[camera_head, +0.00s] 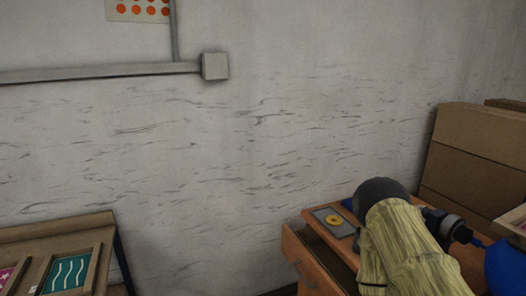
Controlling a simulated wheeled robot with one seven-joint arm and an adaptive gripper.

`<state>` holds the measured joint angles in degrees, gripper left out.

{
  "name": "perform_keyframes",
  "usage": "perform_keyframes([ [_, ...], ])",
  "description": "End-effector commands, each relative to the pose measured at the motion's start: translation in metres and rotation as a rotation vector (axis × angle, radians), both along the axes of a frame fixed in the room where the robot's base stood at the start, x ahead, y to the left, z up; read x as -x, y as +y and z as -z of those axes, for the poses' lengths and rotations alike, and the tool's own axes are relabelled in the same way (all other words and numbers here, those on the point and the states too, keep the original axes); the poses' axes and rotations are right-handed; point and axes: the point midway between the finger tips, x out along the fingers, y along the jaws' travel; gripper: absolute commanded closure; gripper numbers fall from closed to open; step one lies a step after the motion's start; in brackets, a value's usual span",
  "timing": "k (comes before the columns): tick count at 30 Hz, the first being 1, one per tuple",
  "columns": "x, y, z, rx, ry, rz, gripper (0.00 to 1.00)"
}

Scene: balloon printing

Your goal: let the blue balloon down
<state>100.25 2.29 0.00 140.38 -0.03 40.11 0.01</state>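A blue round shape, which looks like the blue balloon (508,268), is at the lower right edge, cut off by the frame. A narrow blue part reaches left from it towards a dark cylindrical part beside my arm. My arm, in a yellowish sleeve with a dark rounded joint, lies across the wooden desk (316,250). The dark part (456,229) at the right of the sleeve seems to be my gripper end. Its fingers cannot be made out, and I cannot tell whether it touches the balloon.
A grey plate with a yellow ring (334,221) lies on the desk, whose drawer (305,262) looks partly open. Cardboard boxes (470,155) stand at the right. A wooden rack (60,232) with framed prints is at the lower left. A pale wall with a pipe (100,72) is behind.

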Motion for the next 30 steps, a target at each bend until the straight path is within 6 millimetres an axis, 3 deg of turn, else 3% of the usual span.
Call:
perform_keyframes([
  [1, -0.0001, 0.0, 0.0, 0.0, 0.0, 0.0, 0.84],
  [4, -0.0001, 0.0, 0.0, 0.0, 0.0, 0.0, 1.0],
  [30, -0.0002, -0.0001, 0.0, 0.0, 0.0, 0.0, 1.0],
])
